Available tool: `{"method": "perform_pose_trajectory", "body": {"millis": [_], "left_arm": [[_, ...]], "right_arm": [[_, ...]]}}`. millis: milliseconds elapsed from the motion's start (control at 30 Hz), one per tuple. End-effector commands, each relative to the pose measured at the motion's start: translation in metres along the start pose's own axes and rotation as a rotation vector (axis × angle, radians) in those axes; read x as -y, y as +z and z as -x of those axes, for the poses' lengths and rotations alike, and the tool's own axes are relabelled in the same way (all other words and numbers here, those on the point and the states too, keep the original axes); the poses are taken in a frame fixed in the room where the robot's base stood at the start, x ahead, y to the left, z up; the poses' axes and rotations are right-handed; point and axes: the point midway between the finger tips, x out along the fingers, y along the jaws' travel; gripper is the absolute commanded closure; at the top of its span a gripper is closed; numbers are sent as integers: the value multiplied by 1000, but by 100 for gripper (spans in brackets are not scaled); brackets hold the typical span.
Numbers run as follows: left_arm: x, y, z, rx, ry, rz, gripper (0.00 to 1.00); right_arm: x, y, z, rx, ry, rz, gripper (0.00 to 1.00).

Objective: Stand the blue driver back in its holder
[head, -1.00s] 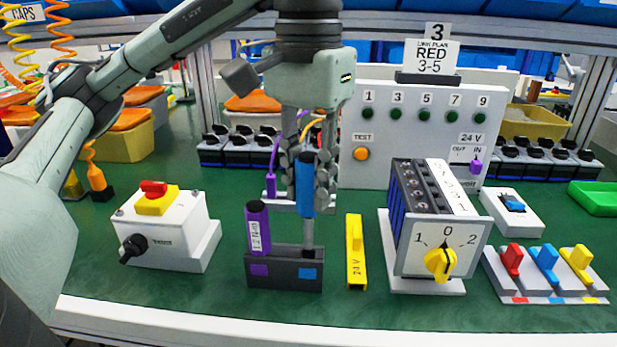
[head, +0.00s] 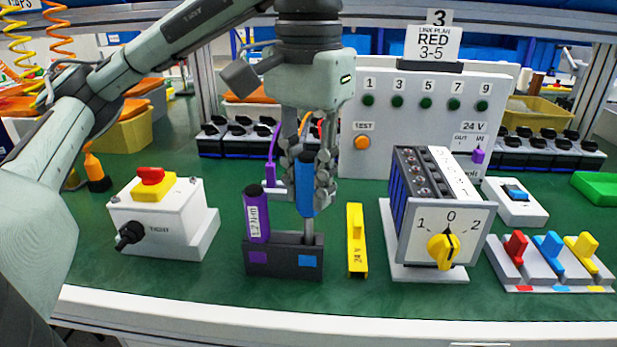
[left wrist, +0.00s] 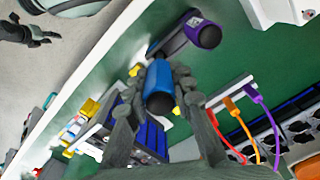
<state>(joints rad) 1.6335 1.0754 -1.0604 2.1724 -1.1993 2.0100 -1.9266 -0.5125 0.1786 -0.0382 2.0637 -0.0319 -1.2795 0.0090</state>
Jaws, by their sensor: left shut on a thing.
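The blue driver (head: 305,186) is upright in my left gripper (head: 311,177), which is shut on its handle. Its grey shaft points down at the right side of the dark holder (head: 283,256), above the blue mark; whether the tip is in the socket I cannot tell. The purple driver (head: 257,215) stands in the holder's left side, above the purple mark. In the left wrist view the blue driver (left wrist: 159,88) is between the fingers (left wrist: 156,85), and the purple driver (left wrist: 205,35) stands beyond it.
A yellow 24 V piece (head: 356,240) is just right of the holder. Beyond it is the rotary switch unit (head: 443,235) with a yellow knob. A white box with a red-and-yellow switch (head: 163,217) stands left. The test panel (head: 420,130) is behind.

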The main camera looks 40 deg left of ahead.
Motion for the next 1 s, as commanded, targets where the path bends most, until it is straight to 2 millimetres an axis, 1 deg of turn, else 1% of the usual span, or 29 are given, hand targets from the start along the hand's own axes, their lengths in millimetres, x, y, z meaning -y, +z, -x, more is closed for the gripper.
{"method": "perform_pose_trajectory", "body": {"millis": [1000], "left_arm": [[0,0,-32,-1,0,0,100]], "right_arm": [[4,6,-25,0,0,0,60]]}}
